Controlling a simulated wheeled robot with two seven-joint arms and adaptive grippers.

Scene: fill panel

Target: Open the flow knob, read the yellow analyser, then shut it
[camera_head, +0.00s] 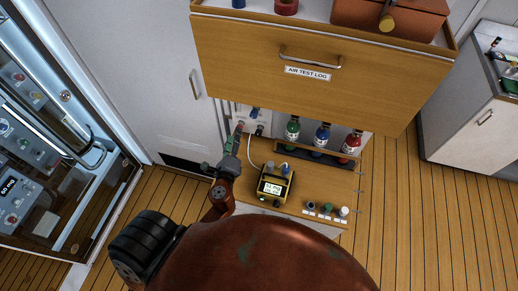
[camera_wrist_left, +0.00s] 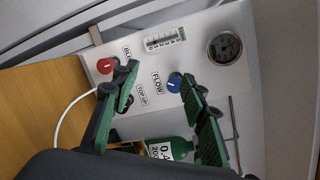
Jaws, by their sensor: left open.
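The blue flow knob (camera_wrist_left: 174,83) is on a pale panel beside the label FLOW in the left wrist view. My left gripper (camera_wrist_left: 158,74) is open, with green fingers pointing at the panel. The blue knob shows between the fingertips, close to the right one; I cannot tell whether they touch. In the head view my left gripper (camera_head: 238,132) is in front of the panel under the drawer. The yellow analyser (camera_head: 262,197) stands on the wooden bench with its display lit; the small digits are hard to read. My right gripper is not in view.
A green bottle (camera_head: 292,131), a blue one and a red one stand in a rack. The wooden drawer (camera_head: 310,75) overhangs the bench.

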